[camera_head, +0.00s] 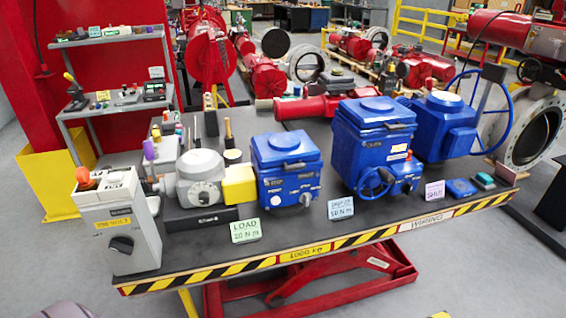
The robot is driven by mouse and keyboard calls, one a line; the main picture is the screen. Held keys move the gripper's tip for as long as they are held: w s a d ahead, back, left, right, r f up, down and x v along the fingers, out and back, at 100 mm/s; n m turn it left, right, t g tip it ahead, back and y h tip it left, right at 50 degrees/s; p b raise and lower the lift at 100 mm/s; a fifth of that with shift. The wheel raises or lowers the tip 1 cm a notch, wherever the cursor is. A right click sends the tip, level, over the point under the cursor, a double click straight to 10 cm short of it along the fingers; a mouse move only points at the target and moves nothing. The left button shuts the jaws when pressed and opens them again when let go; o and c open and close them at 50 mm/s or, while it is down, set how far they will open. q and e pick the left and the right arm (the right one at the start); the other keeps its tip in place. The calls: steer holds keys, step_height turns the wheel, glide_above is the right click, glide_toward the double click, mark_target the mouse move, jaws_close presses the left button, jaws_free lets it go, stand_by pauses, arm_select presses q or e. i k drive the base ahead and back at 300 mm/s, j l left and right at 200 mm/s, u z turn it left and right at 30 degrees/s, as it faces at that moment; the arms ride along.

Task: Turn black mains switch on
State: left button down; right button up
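The black mains switch (122,244) is a dark rotary knob low on the front of a light grey box (140,222). The box stands at the near left corner of the table, with a yellow label above the knob and a red-orange button (85,176) on its top. The knob looks tilted on its face, but its exact position marking is too small to read. Neither of my grippers shows in the view, and nothing touches the switch.
The dark table (300,232) has a yellow-black striped front edge. Right of the box stand a grey actuator with a yellow block (239,185) and blue actuators (286,168). A green LOAD card (245,230) stands near the edge. Space in front of the switch is clear.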

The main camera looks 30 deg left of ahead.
mark_target(123, 244)
steer(key=u, duration=2.2)
